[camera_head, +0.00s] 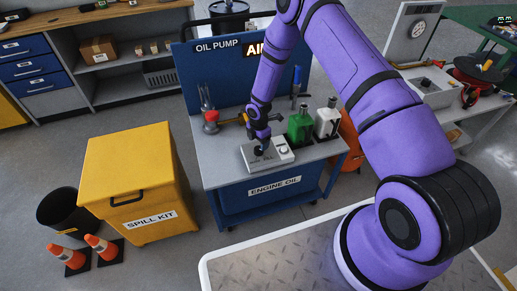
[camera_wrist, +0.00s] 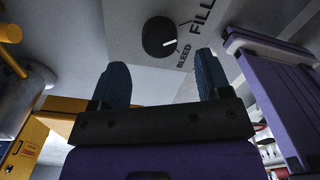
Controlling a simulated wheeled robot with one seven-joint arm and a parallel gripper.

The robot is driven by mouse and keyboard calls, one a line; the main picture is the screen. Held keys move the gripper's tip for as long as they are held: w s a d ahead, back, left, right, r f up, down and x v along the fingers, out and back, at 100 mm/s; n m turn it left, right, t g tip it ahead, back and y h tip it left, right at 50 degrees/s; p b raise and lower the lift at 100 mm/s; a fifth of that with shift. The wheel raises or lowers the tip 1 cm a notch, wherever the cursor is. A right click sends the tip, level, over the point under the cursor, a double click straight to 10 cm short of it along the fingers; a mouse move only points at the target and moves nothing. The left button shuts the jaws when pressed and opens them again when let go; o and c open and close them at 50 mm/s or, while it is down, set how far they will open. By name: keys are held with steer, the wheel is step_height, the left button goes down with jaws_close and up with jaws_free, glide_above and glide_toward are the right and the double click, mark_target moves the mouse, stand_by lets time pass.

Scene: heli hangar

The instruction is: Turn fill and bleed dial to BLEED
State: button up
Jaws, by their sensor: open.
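The fill and bleed dial (camera_wrist: 159,37) is a round black knob with a white pointer line on a light grey panel (camera_wrist: 125,20). FILL and BLEED are printed to its right in the wrist view. The pointer points right, between the two labels as far as I can tell. My gripper (camera_wrist: 160,78) is open, with its two dark blue fingers apart and the dial ahead of the gap between them, not touched. In the head view, my gripper (camera_head: 259,142) is over the grey dial box (camera_head: 279,157) on the engine oil cart (camera_head: 222,172) and partly hides the dial.
Green (camera_head: 299,125) and white (camera_head: 327,118) oil bottles stand right of the box. A red-based funnel (camera_head: 211,119) stands on the left. The blue OIL PUMP backboard (camera_head: 200,75) rises behind. A yellow spill kit bin (camera_head: 130,170) and cones are left of the cart.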

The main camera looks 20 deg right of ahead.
mark_target(259, 148)
steer(key=shift+f, duration=2.5)
steer(key=shift+c, duration=0.5)
steer(key=c, duration=0.8)
steer(key=shift+m, duration=0.4)
steer(key=m, duration=0.9)
steer(key=shift+m, duration=0.4)
steer(key=shift+w+m, duration=0.1)
steer(key=shift+m, duration=1.6)
